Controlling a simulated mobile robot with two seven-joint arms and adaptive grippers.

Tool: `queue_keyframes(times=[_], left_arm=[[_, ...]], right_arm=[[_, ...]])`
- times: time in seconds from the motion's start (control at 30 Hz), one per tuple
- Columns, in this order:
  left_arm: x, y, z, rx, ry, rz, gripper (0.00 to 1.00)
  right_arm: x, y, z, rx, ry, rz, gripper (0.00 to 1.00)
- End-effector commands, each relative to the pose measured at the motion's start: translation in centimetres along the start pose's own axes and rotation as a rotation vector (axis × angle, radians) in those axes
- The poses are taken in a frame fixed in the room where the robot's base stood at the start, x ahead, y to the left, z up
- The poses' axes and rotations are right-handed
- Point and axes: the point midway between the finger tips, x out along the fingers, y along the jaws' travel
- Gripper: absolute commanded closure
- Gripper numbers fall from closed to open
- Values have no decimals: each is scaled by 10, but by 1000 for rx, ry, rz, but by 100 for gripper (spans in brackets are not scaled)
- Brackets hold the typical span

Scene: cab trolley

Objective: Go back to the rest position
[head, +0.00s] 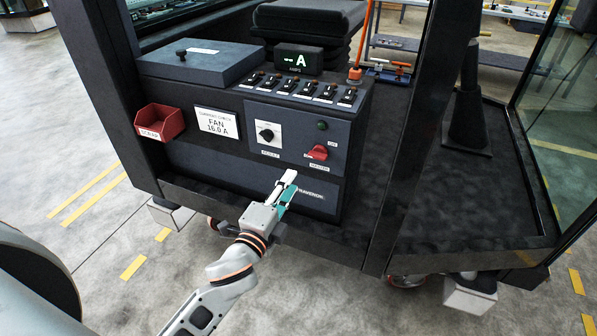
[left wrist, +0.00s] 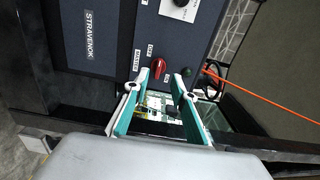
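My left gripper (head: 287,183) is in front of the dark lower panel of the cab console (head: 245,178), below its red switch (head: 317,153). In the left wrist view the two teal-lined fingers of the left gripper (left wrist: 157,88) stand apart with nothing held between them. The red switch (left wrist: 158,68) shows beyond the fingertips, with a green button (left wrist: 187,72) to its right. I cannot tell whether the fingers touch the panel. My right gripper is in neither view.
The console carries a black knob (head: 267,134), a row of toggle switches (head: 302,88), a display reading A (head: 299,59) and a red bin (head: 160,122). A dark cab pillar (head: 408,150) stands to the right. Open floor (head: 110,240) lies at the left front.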

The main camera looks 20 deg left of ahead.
Motion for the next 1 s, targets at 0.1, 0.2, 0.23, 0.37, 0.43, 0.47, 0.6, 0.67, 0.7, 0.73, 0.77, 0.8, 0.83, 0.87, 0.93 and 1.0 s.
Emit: queue_keyframes(times=[0.1, 0.2, 0.23, 0.37, 0.43, 0.47, 0.6, 0.67, 0.7, 0.73, 0.77, 0.8, 0.83, 0.87, 0.93, 1.0], left_arm=[[0, 0, 0, -1, 0, 1, 74], [-4, 12, -1, -37, 3, 23, 74], [-7, 19, -1, -64, 6, 39, 74], [-32, 76, -4, -280, 9, 159, 74], [-56, 117, -7, -447, -5, 250, 74], [-67, 134, -8, -525, -16, 289, 74], [-123, 204, -13, -867, -97, 450, 74], [-146, 227, -15, -992, -141, 505, 74], [-160, 239, -16, -1064, -169, 535, 74], [-169, 247, -17, -1112, -190, 554, 74], [-177, 254, -18, -1154, -209, 570, 74], [-187, 262, -18, -1202, -231, 588, 74], [-192, 266, -19, -1231, -245, 598, 74], [-197, 270, -19, -1255, -256, 606, 74], [-204, 274, -20, -1291, -274, 617, 74], [-204, 275, -20, -1298, -277, 618, 74]], right_arm=[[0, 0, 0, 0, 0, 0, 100], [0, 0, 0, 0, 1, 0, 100], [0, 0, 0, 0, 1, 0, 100], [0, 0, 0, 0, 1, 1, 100], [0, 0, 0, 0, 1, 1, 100], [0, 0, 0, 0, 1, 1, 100], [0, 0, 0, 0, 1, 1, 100], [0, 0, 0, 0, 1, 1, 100], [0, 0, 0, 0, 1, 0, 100], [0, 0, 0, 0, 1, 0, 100], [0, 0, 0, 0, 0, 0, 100], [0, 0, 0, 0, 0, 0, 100], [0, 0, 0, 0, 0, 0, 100], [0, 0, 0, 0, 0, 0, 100], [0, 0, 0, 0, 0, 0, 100], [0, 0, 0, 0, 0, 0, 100]])
